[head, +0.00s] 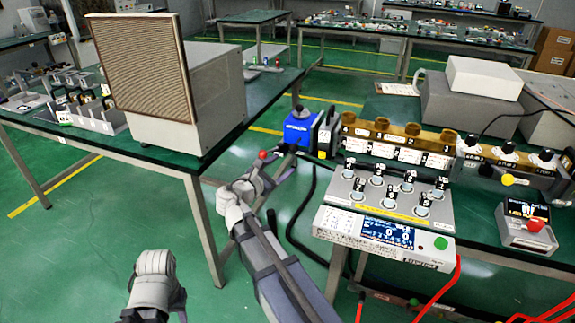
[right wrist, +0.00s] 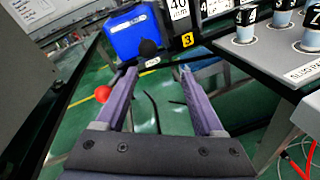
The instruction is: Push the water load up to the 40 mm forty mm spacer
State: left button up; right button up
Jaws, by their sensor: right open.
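The blue water load (head: 299,128) sits at the left end of the bench's waveguide row. It also shows in the right wrist view (right wrist: 135,36), with a dark rounded knob on its near side. The black 40 mm spacer (head: 324,138) stands just right of it; its "40 mm" label shows in the right wrist view (right wrist: 179,10). I cannot tell whether they touch. My right gripper (head: 281,161) is open and empty, left of and nearer than the water load. Its fingers (right wrist: 158,71) point toward the load, apart from it.
A large beige cabinet (head: 212,95) stands on the left table. Right of the spacer are a brass waveguide block (head: 395,132), a panel of numbered posts (head: 390,195) and a display unit (head: 385,238). A red ball (right wrist: 102,94) shows beside my right gripper's left finger. Dark cables hang below.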

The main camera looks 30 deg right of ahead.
aim_at(291, 151)
jog(key=n, duration=0.1)
jog(key=w+d+n+h, duration=0.1)
jog(key=w+t+b, duration=0.1)
jog(key=shift+w+d+r+n, duration=0.2)
jog(key=shift+d+r+n, duration=0.1)
jog(key=shift+n, duration=0.1)
jog(key=shift+x, duration=3.85)
jog(key=shift+r, duration=0.1)
grip_shut()
